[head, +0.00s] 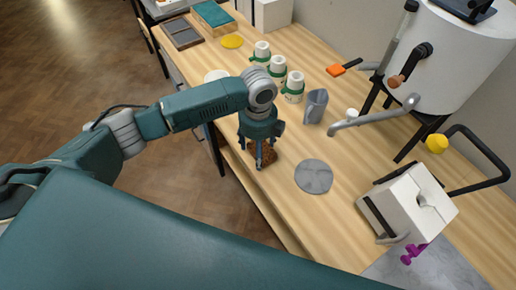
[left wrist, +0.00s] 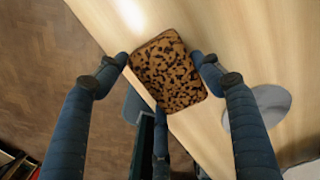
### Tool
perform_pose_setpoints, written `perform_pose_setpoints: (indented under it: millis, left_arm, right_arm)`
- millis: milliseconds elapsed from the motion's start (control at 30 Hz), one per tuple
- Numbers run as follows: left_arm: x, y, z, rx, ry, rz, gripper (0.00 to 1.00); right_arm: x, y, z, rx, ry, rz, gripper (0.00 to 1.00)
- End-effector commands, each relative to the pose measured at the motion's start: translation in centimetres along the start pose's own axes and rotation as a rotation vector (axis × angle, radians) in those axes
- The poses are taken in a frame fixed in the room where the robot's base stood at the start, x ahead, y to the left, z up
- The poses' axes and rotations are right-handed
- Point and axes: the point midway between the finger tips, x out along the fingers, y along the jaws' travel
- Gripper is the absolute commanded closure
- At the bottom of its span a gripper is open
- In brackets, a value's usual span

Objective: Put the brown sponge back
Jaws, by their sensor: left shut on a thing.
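I cannot tell whether the sponge touches the bench top. A grey round disc (head: 314,176) lies on the bench just right of the sponge; it also shows in the left wrist view (left wrist: 258,108). My right gripper is not in view.
A white tank (head: 450,50) with a tap and a white box (head: 408,203) stand at the right.

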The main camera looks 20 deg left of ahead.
Motion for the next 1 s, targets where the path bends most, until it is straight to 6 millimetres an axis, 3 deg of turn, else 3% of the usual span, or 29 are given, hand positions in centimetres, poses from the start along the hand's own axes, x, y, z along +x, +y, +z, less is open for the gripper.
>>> perform_pose_setpoints:
  millis: [267, 300, 400, 767, 1000]
  left_arm:
    - [0.3, 0.0, -0.1, 0.0, 0.001, 0.0, 0.54]
    - [0.3, 0.0, 0.0, 0.0, 0.001, -0.001, 0.3]
    - [0.3, 0.0, 0.0, 0.001, 0.0, -0.001, 0.15]
    - [-0.3, -0.1, 0.0, 0.001, -0.001, -0.002, 0.15]
    - [-4.3, -0.2, 0.0, 0.002, -0.002, -0.006, 0.15]
  right_arm:
    - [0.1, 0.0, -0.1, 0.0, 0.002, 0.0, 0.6]
    - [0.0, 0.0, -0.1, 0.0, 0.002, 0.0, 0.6]
    - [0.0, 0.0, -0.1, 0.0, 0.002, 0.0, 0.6]
    - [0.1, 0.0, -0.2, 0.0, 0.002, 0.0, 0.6]
    - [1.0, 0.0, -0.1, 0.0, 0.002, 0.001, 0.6]
